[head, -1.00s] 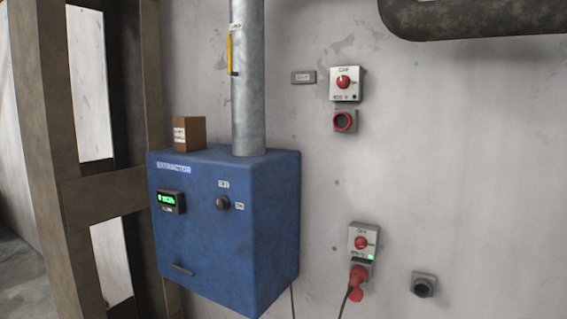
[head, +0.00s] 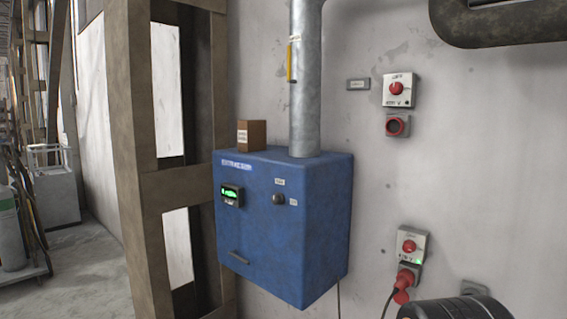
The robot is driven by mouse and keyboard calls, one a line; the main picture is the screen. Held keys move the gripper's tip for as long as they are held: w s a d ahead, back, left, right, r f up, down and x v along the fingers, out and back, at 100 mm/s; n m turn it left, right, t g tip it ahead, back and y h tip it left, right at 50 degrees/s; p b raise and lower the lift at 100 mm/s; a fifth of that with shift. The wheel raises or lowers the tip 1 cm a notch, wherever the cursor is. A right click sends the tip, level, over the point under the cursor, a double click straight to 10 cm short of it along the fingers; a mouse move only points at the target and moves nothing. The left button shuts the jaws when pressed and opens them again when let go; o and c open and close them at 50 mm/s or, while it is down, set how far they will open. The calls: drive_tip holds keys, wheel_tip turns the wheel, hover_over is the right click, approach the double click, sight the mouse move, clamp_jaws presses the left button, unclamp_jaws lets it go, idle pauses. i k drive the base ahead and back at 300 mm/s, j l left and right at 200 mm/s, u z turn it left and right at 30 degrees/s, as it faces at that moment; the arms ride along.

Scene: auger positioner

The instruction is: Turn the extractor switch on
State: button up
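The blue extractor box (head: 310,235) is fixed on the wall in the middle of the head view. Its switch, a small dark round knob (head: 278,199), sits on the front face. One small white label is above the knob and another is to its right; which way the knob points is too small to tell. A display (head: 232,195) left of the knob is lit green. A dark ribbed part of my arm shows at the bottom right corner. My gripper's fingers are not in view, and nothing touches the knob.
A grey pipe (head: 305,90) rises from the box top beside a small brown box (head: 251,134). Red-knobbed wall switches (head: 397,89) (head: 410,246) are to the right, the lower with a red plug (head: 403,282). A wooden post (head: 135,150) stands left; open floor lies beyond.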

sight(278, 198)
drive_tip(key=i+j+u, duration=0.45)
drive_tip(key=j, duration=0.25)
drive_tip(key=i+j+u, duration=0.25)
drive_tip(key=l+z, duration=0.2)
drive_tip(key=z, duration=0.15)
drive_tip(key=i+l+z, duration=0.1)
drive_tip(key=z, duration=0.3)
drive_tip(key=k+j+u, duration=0.15)
drive_tip(key=u, duration=0.25)
drive_tip(key=k+j+u, duration=0.1)
drive_tip(key=j+u, duration=0.15)
drive_tip(key=u, duration=0.15)
